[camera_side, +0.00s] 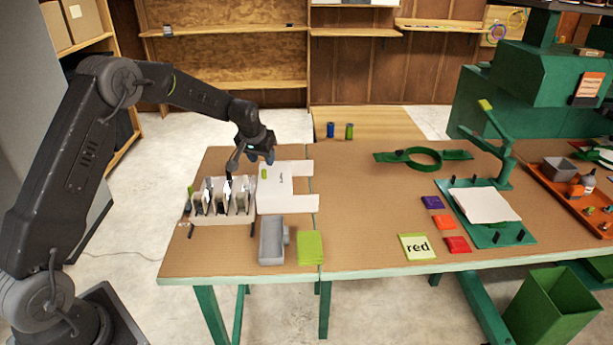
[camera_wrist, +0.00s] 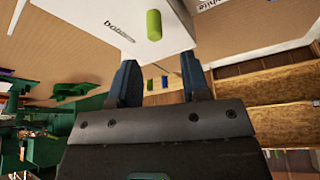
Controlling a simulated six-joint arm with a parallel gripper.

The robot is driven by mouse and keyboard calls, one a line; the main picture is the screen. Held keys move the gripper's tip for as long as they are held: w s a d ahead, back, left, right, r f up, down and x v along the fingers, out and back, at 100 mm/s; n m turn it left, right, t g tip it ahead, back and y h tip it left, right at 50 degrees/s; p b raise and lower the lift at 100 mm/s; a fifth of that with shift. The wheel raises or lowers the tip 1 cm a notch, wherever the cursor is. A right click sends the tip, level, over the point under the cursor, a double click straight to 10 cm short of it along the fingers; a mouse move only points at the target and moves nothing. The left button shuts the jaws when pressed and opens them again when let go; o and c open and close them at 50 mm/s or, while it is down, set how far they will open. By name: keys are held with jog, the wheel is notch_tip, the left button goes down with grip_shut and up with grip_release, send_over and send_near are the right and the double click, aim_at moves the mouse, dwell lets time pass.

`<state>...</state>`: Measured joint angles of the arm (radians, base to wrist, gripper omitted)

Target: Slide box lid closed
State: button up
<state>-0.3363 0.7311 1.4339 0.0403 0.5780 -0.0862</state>
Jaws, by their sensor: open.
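A white box (camera_side: 222,211) with several upright compartments holding dark and light items stands on the left of the brown worktop. Its white lid (camera_side: 290,178) lies to the right, leaving the compartments uncovered. A green knob (camera_side: 264,173) is on the lid near its left end. In the wrist view the lid (camera_wrist: 95,12) carries dark print and the green knob (camera_wrist: 153,25). My gripper (camera_side: 250,160) is over the box's far side, close to the knob. Its two dark fingers are apart with nothing between them in the wrist view (camera_wrist: 158,82). I cannot tell whether a finger touches the lid.
A grey container (camera_side: 271,240) and a green pad stack (camera_side: 310,247) lie in front of the box. Blue and green cylinders (camera_side: 340,131) stand behind. Coloured squares (camera_side: 433,202) and a green press (camera_side: 495,215) are to the right.

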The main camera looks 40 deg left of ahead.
aim_at(263, 170)
jog(key=shift+r, duration=0.9)
jog(key=shift+r, duration=0.1)
jog(key=shift+r, duration=1.9)
